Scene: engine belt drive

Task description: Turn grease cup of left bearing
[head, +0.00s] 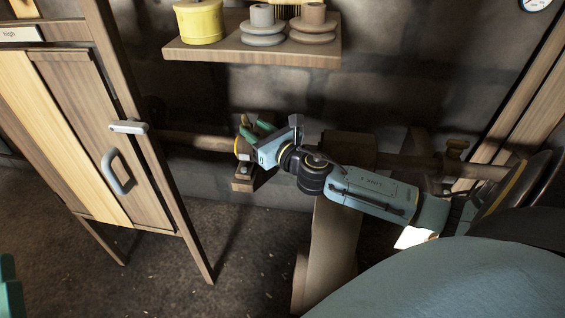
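The left bearing (241,150) sits on the horizontal shaft at the back wall, on a small wooden bracket (243,185). A small brass-coloured piece (244,119) shows on top of it and looks like its grease cup; it is small and partly hidden. My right gripper (257,130) reaches in from the right, right beside the bearing top. Its two green fingers look spread apart. I cannot tell whether they touch the cup. The gripper body hides the right side of the bearing. My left gripper is not in view.
A wooden cabinet (85,130) with a grey handle stands at left. A shelf (250,55) with a yellow pot (199,20) and pulleys hangs above. A wooden post (335,245) stands below my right forearm.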

